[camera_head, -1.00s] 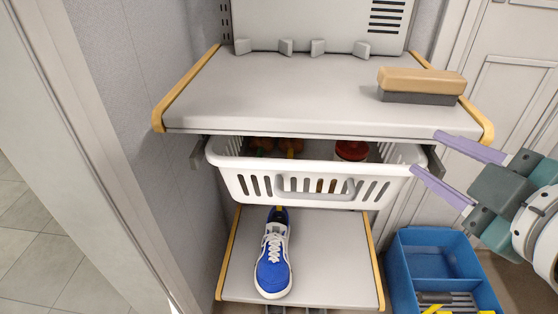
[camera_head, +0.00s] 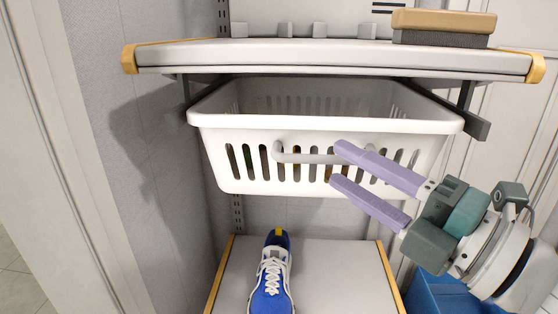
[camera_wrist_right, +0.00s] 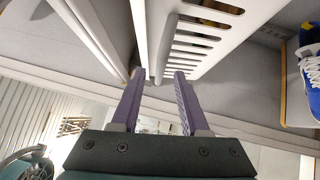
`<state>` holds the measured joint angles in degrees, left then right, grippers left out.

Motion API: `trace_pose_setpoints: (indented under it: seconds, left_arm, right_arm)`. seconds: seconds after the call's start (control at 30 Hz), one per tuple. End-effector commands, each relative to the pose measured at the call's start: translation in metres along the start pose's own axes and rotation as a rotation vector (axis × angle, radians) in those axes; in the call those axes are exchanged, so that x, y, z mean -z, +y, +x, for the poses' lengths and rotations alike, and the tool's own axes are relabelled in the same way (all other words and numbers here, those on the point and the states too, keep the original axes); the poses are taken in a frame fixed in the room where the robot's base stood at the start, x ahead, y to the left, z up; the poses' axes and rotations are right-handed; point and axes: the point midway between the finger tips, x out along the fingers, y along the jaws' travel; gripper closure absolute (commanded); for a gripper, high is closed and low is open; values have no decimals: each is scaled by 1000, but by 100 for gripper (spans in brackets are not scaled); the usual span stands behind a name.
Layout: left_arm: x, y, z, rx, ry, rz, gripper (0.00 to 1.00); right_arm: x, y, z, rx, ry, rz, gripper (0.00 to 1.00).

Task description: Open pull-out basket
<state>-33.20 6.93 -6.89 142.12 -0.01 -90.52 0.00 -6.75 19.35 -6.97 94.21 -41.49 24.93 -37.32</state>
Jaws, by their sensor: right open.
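The white slatted pull-out basket (camera_head: 230,135) hangs on rails under the upper shelf. A grey bar handle (camera_head: 300,158) is on its front face. My right gripper (camera_head: 337,163) is open in front of the basket, one purple finger at the handle's upper edge and the other below it. In the right wrist view, the handle (camera_wrist_right: 166,45) appears between the open fingertips (camera_wrist_right: 158,74). Whether the fingers touch it is not clear. The basket's contents show only faintly through the slots. My left gripper is not in view.
The upper shelf (camera_head: 330,60) holds a tan and grey brush (camera_head: 443,24) at its right. A blue shoe (camera_head: 271,280) stands on the lower shelf (camera_head: 335,270). A blue bin (camera_head: 440,295) is at lower right, partly behind my arm. A wall is close on the left.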

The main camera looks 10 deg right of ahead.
Motion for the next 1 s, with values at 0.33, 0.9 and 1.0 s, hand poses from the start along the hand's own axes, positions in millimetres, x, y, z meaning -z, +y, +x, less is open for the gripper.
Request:
trace_pose_setpoints:
  seconds: [0.33, 0.9, 1.0]
  left_arm:
    - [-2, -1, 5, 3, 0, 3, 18]
    - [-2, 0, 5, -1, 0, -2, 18]
    - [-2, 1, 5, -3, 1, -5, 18]
  right_arm:
    - [0, -1, 37, 1, -1, 1, 55]
    - [0, 0, 37, 1, -1, 2, 91]
    - [0, 0, 37, 1, -1, 2, 100]
